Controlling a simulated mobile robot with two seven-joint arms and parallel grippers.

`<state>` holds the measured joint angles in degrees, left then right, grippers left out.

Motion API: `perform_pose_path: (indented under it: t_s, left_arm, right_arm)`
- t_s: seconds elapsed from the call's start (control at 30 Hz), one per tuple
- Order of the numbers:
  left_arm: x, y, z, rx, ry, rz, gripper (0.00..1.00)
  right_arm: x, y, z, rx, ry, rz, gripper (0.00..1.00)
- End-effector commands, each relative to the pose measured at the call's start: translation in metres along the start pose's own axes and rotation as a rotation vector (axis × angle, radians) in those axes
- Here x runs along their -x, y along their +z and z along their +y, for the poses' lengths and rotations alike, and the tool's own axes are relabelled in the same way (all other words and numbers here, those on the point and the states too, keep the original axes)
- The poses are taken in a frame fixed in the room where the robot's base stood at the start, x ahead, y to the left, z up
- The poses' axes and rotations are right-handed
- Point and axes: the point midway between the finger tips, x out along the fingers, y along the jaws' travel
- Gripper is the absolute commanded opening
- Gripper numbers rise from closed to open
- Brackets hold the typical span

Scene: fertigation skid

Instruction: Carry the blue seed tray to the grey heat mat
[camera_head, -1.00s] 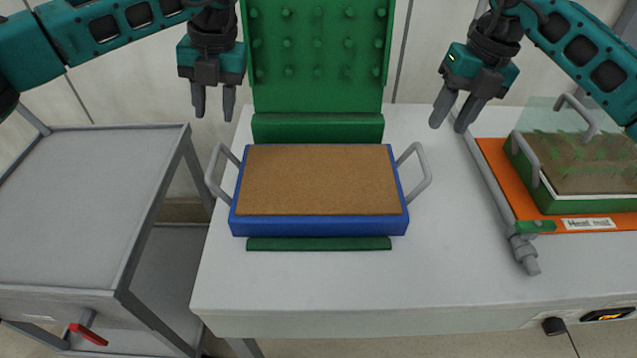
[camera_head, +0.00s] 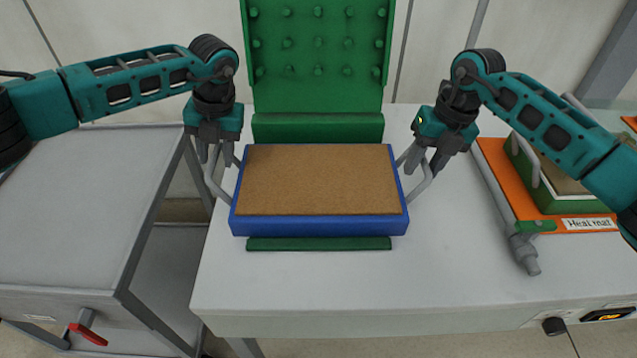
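My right gripper (camera_head: 424,163) is at the right handle (camera_head: 421,188), fingers also apart. The fingers partly hide both handles; I cannot tell if they touch them. An orange mat (camera_head: 494,158) at right carries a label reading "Heat mat" (camera_head: 587,223). I see no clearly grey heat mat.
A green pegged panel (camera_head: 318,70) stands behind the tray, and a green strip (camera_head: 318,244) lies at its front. A grey trolley (camera_head: 85,210) stands left. The bench front is clear.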

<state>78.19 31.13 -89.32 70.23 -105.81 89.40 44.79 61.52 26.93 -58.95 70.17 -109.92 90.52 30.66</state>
Motion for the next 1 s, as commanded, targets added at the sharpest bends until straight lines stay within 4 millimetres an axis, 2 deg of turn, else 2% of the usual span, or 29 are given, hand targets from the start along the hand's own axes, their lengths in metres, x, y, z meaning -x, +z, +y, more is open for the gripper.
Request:
perform_pose_path:
  t_s: [0.07, 0.4, 0.47, 1.0]
  left_arm:
    - [0.0001, -0.0001, -0.0002, 0.000, 0.000, 0.000, 0.37]
    - [0.0004, 0.0000, -0.0002, 0.000, 0.000, 0.000, 0.05]
    - [0.0004, 0.0000, -0.0002, 0.000, 0.000, 0.000, 0.00]
    - [0.0007, 0.0000, -0.0002, 0.000, -0.001, 0.000, 0.00]
  right_arm:
    - [0.0000, -0.0001, 0.0002, 0.000, 0.000, 0.000, 0.36]
    - [0.0003, 0.0000, 0.0003, 0.000, 0.001, 0.000, 0.04]
    - [0.0003, 0.0000, 0.0002, 0.000, 0.001, 0.000, 0.00]
    - [0.0006, 0.0000, 0.0002, 0.000, 0.001, 0.000, 0.00]
